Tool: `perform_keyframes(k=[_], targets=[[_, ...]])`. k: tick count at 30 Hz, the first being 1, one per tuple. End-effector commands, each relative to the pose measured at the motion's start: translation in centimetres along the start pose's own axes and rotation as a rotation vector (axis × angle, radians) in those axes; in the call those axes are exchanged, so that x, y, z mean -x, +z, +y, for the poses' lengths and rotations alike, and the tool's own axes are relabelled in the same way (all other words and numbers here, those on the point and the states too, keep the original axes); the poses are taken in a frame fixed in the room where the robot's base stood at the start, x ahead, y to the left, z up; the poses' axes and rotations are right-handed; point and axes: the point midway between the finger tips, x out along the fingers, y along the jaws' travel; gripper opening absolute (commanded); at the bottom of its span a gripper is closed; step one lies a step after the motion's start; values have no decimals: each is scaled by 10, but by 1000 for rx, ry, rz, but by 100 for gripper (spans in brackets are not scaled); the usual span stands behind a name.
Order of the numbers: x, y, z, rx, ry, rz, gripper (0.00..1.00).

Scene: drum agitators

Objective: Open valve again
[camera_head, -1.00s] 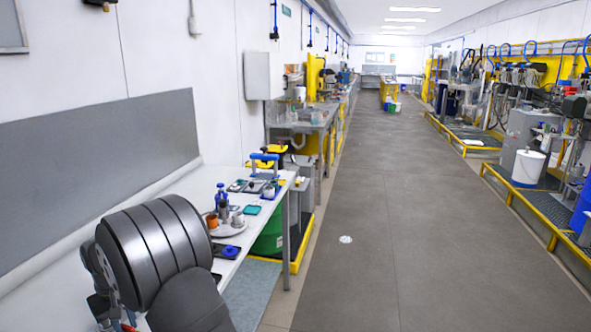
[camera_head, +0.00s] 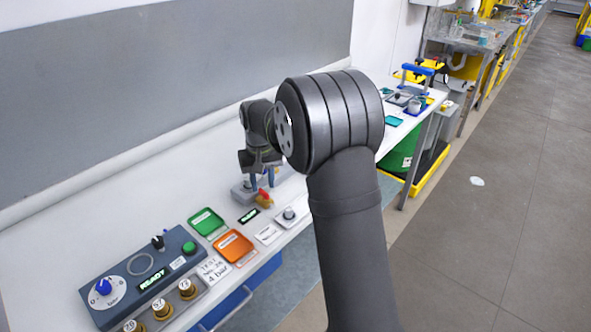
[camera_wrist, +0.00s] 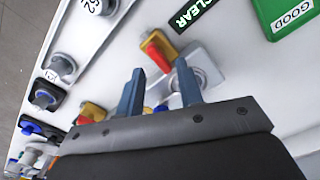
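A small valve with a red and yellow handle (camera_head: 264,198) is on the white bench beside a grey block (camera_head: 240,190). In the wrist view, one red and yellow handle (camera_wrist: 157,48) sits at the edge of a light grey block with a round fitting (camera_wrist: 205,66). A second red and yellow handle (camera_wrist: 91,112) shows lower left, partly behind my gripper. My gripper (camera_wrist: 159,85) is open, its two blue fingers apart and pointing at the grey block. In the head view, my gripper (camera_head: 262,181) is just above the block, close to the handle; contact cannot be told.
A control box (camera_head: 140,275) with a blue knob, green button and READY display stands at the left. Brass weights (camera_head: 163,308) stand in front of it. Green (camera_head: 206,221) and orange (camera_head: 233,246) trays lie nearer the valve. A CLEAR sign (camera_head: 249,215) lies beside it.

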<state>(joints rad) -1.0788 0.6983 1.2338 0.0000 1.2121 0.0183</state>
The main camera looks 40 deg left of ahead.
Motion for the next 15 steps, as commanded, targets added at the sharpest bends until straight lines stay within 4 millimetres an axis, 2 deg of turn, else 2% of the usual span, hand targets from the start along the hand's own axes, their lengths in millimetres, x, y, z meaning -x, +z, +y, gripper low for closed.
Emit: perform_keyframes(k=[1, 3, 6, 8, 11, 15], targets=[[27, -3, 0, 51, 0, 12, 34], [65, -4, 1, 145, 1, 15, 34], [113, 1, 2, 266, 1, 12, 34], [132, 5, 2, 319, 1, 9, 34], [147, 9, 2, 367, 1, 3, 34], [134, 10, 2, 375, 0, -1, 34]])
